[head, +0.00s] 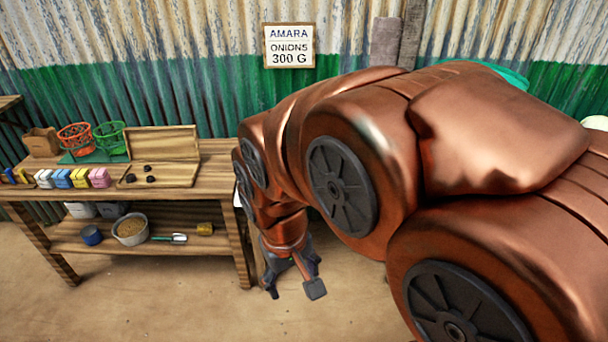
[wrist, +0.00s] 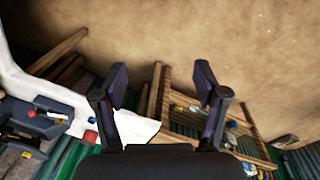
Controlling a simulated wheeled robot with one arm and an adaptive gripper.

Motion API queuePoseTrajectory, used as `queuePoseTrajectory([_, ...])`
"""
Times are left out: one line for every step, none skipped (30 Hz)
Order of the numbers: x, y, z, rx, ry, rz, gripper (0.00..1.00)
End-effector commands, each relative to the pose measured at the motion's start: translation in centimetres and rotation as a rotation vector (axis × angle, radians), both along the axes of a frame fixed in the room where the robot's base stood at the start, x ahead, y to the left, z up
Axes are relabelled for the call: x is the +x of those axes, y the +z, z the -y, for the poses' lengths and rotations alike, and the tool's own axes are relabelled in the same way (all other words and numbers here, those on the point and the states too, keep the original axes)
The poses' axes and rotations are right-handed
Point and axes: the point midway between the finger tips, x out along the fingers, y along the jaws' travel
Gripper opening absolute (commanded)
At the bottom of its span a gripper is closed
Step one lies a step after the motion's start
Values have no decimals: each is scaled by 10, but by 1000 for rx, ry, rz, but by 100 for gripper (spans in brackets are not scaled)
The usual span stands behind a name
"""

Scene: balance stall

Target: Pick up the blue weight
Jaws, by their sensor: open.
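A blue block (head: 62,179), which may be the blue weight, stands in a row of coloured blocks at the front left of the wooden table's top. White, yellow and pink blocks stand beside it. It is too small to tell its exact shape. My gripper (head: 294,284) hangs low, right of the table, pointing down towards the floor, well apart from the blocks. In the wrist view my gripper (wrist: 161,82) is open, with nothing between its fingers. I cannot single out the blue block there.
The wooden table (head: 215,158) holds an open wooden case (head: 163,143) with small dark pieces, a red basket (head: 75,138) and a green basket (head: 110,136). Its lower shelf holds a blue cup (head: 91,235) and a bowl (head: 131,229). The sandy floor in front is clear.

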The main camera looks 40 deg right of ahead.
Motion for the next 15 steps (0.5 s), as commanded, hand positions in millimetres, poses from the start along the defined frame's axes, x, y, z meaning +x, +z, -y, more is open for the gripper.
queuePoseTrajectory([23,-14,20,-37,-46,41,73])
queuePoseTrajectory([38,-17,32,-60,-68,77,73])
queuePoseTrajectory([57,-22,50,-93,-97,117,73])
queuePoseTrajectory([70,-25,63,-118,-116,147,73])
queuePoseTrajectory([83,-28,76,-141,-134,178,73])
queuePoseTrajectory([101,-31,94,-173,-157,221,73])
queuePoseTrajectory([113,-33,108,-195,-173,251,73])
queuePoseTrajectory([126,-35,122,-218,-188,282,73])
queuePoseTrajectory([141,-37,141,-250,-204,323,73])
queuePoseTrajectory([152,-40,155,-271,-216,351,73])
queuePoseTrajectory([162,-43,169,-293,-226,379,73])
queuePoseTrajectory([175,-46,187,-319,-237,415,73])
queuePoseTrajectory([185,-47,201,-339,-243,446,73])
queuePoseTrajectory([195,-51,214,-357,-249,471,73])
queuePoseTrajectory([208,-53,232,-381,-253,510,73])
